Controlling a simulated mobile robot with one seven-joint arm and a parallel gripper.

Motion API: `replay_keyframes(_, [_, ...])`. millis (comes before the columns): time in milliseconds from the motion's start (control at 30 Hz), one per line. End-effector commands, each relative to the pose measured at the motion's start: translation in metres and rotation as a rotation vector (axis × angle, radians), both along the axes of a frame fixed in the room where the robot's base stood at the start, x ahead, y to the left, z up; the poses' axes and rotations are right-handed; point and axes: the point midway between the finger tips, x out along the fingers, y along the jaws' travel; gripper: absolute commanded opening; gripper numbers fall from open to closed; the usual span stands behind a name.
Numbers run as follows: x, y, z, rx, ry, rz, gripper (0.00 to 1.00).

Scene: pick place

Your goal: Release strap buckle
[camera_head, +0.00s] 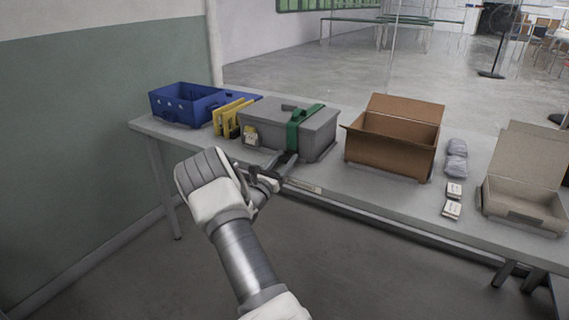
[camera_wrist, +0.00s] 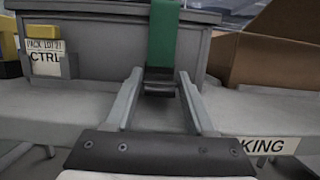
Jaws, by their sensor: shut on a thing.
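A grey lidded case (camera_head: 263,118) stands on the table with a green strap (camera_head: 304,122) over its right part. In the wrist view the strap (camera_wrist: 163,32) hangs down the case's front (camera_wrist: 105,45) to a dark buckle (camera_wrist: 159,88). My gripper (camera_wrist: 160,82) is at the strap's lower end, shut on the buckle, with one finger on each side of it. In the head view my gripper (camera_head: 287,157) is low at the case's front, and the buckle cannot be made out there.
A blue crate (camera_head: 172,105) and yellow holders (camera_head: 222,119) stand left of the case. A tagged item (camera_head: 250,135) sits at its front left. An open brown carton (camera_head: 386,152), grey bundles (camera_head: 456,158), small white boxes (camera_head: 453,209) and an open beige box (camera_head: 513,196) are to the right.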

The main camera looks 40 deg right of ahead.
Motion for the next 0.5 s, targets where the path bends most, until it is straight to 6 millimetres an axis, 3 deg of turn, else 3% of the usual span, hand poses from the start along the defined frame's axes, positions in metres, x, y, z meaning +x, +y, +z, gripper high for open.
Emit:
replay_keyframes(233, [0.0, 0.0001, 0.0006, -0.001, 0.0, 0.0, 0.0])
replay_keyframes(267, [-0.0001, 0.0001, 0.0005, -0.001, 0.0, 0.0, 0.58])
replay_keyframes(400, [-0.0001, 0.0001, 0.0005, 0.0, 0.0, 0.0, 0.8])
replay_keyframes(500, [0.0, 0.0002, 0.0004, 0.0, 0.0, 0.0, 0.8])
